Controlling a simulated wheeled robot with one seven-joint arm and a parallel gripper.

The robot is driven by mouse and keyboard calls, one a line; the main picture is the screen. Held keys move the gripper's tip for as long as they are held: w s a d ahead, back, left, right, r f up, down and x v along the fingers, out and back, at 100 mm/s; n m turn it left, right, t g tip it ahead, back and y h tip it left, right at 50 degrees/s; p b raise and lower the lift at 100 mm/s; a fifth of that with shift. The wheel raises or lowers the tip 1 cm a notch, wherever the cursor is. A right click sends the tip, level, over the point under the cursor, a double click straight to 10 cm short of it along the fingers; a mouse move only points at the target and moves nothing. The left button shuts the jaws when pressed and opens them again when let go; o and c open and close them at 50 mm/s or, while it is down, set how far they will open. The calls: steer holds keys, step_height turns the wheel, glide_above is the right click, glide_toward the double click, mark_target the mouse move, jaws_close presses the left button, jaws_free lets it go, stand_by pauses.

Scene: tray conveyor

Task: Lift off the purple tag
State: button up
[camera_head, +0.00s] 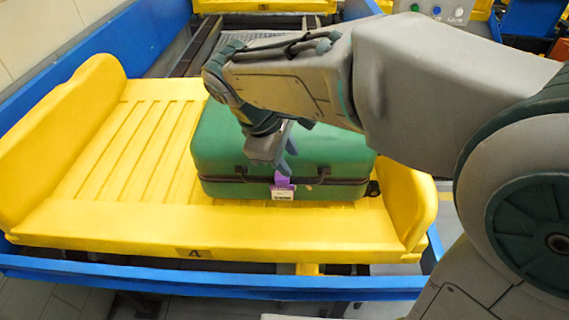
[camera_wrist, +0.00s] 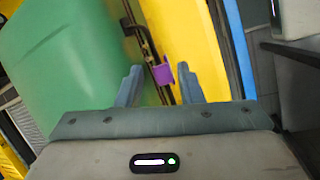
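The purple tag (camera_head: 282,188) hangs at the front side of a green suitcase (camera_head: 240,145), by its dark handle, with a white label part below the purple strap. In the wrist view the purple tag (camera_wrist: 162,74) shows just beyond and between my two fingertips, beside the suitcase handle (camera_wrist: 140,40). My gripper (camera_head: 284,165) is just above the tag in the head view, pointing down. In the wrist view my gripper (camera_wrist: 160,82) has its fingers apart with nothing held between them. The white label part is hidden in the wrist view.
The suitcase lies on a yellow conveyor tray (camera_head: 120,150) with raised ends, marked 4. Blue rails (camera_head: 200,282) run along the front and back. The tray's left half is empty. A control panel with buttons (camera_head: 440,10) stands behind my arm.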

mark_target(282, 181)
steer(key=a+n, duration=0.3)
steer(key=a, duration=0.3)
steer(key=shift+t+h, duration=0.3)
steer(key=shift+t, duration=0.1)
steer(key=x, duration=1.3)
steer(key=shift+w+p, duration=0.2)
steer(key=shift+p, duration=0.15)
steer(key=c, duration=0.6)
